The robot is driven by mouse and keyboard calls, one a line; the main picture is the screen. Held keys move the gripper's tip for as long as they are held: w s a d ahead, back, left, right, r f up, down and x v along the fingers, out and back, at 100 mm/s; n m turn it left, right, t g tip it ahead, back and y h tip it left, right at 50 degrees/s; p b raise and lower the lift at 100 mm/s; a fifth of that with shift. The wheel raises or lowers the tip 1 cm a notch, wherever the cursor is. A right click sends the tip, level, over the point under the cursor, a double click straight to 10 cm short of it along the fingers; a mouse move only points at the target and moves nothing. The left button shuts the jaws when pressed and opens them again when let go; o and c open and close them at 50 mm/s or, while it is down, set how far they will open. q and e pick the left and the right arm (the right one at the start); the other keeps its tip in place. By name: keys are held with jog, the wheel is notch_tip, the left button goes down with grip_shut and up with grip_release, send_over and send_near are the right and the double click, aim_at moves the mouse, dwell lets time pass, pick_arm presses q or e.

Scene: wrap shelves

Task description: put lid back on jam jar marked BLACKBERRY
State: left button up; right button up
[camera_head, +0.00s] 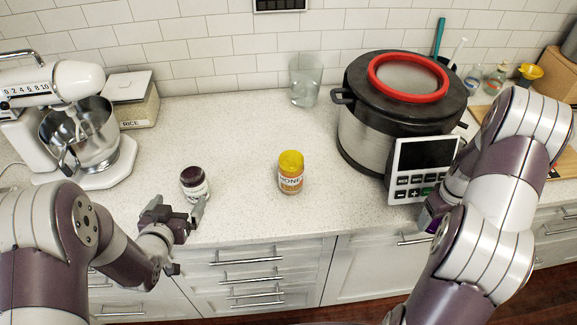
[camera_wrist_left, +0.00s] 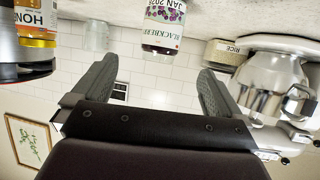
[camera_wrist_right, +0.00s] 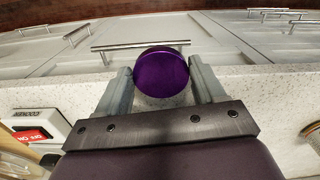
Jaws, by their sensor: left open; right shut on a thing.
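The jam jar (camera_head: 194,185) stands upright on the counter at the left middle, with a dark top and a pale label. In the left wrist view the jar's label (camera_wrist_left: 164,30) reads BLACKBERRY, and the picture is upside down. My left gripper (camera_head: 180,211) is open at the near side of the jar; the jar shows between and beyond its fingers, apparently not gripped. My right gripper (camera_wrist_right: 161,82) is shut on a round purple lid (camera_wrist_right: 161,70), held by its sides over the counter's front edge. In the head view my right arm mostly hides that gripper.
A honey jar (camera_head: 290,174) with a yellow lid stands right of the jam jar. A big cooker (camera_head: 365,135) with a control panel (camera_head: 422,168) stands near my right arm. A mixer (camera_head: 85,150) and a rice container (camera_head: 135,98) are at left.

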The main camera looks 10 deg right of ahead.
aim_at(190, 186)
pick_arm(q)
jog(key=shift+w, duration=0.1)
pick_arm(e)
jog(key=shift+w, duration=0.1)
pick_arm(q)
jog(key=x, duration=0.7)
pick_arm(e)
jog(key=shift+r, duration=0.2)
pick_arm(q)
jog(key=shift+p, duration=0.3)
pick_arm(e)
jog(key=shift+r, duration=0.1)
pick_arm(q)
jog(key=shift+w, duration=0.15)
pick_arm(e)
jog(key=shift+r, duration=0.15)
pick_arm(q)
jog(key=p+x, duration=0.1)
jog(key=x, duration=0.3)
jog(key=shift+w+f, duration=0.15)
jog(key=shift+w, duration=0.25)
pick_arm(e)
jog(key=shift+r, duration=0.35)
pick_arm(q)
jog(key=shift+s, duration=0.1)
